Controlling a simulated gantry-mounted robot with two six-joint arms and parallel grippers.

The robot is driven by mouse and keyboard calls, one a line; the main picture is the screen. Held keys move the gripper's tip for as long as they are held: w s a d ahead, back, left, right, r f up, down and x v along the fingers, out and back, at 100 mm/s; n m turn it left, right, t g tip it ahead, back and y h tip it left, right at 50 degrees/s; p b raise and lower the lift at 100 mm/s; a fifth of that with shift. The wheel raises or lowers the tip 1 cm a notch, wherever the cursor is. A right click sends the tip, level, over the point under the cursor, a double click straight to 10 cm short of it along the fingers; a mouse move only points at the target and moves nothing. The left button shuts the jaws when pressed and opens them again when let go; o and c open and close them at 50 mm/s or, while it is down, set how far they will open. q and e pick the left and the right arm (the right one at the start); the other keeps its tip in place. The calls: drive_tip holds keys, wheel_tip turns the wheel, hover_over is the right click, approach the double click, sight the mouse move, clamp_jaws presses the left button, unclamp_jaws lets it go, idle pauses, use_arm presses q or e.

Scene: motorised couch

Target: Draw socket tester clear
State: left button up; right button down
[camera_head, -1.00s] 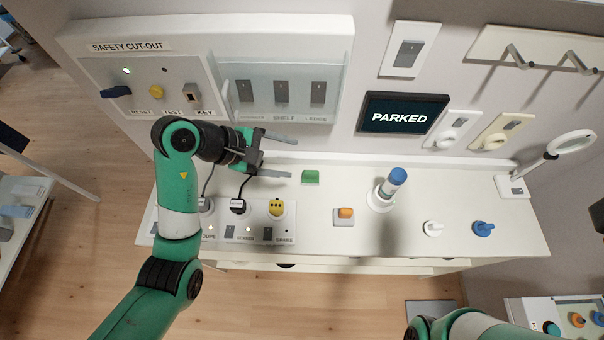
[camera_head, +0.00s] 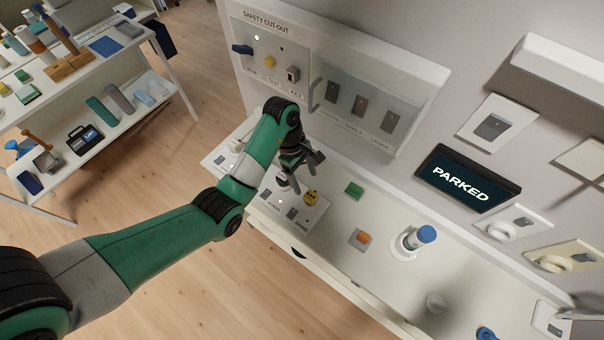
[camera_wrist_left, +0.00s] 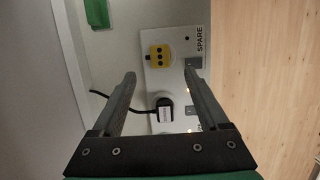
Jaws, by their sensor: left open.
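The socket tester (camera_head: 311,197) is a small yellow block with dark dots, seated on the white socket strip (camera_head: 318,212) at the spare position. In the left wrist view the tester (camera_wrist_left: 158,56) sits just beyond my fingertips, beside the SPARE label. My left gripper (camera_head: 308,172) is open and empty above the strip, close to the tester and apart from it. In the left wrist view its two fingers (camera_wrist_left: 160,74) point towards the tester, with a black plug and its cord (camera_wrist_left: 163,108) lower down between them. My right gripper is out of view.
On the bench are a green block (camera_head: 354,190), an orange switch (camera_head: 361,238) and a blue-topped cylinder (camera_head: 417,240). The safety cut-out panel (camera_head: 270,50) and a screen reading PARKED (camera_head: 467,178) are on the wall behind. A cluttered shelf unit (camera_head: 80,90) stands at left.

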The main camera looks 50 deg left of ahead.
sight(310, 195)
use_arm(q)
drive_tip(key=b+x, duration=0.1)
drive_tip(key=x, duration=0.2)
drive_tip(key=shift+f+b, duration=0.3)
drive_tip(key=shift+b, duration=0.05)
drive_tip(key=shift+x, duration=2.2)
drive_tip(key=shift+d, duration=0.15)
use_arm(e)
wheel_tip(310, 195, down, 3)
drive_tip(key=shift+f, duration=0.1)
use_arm(q)
clamp_jaws()
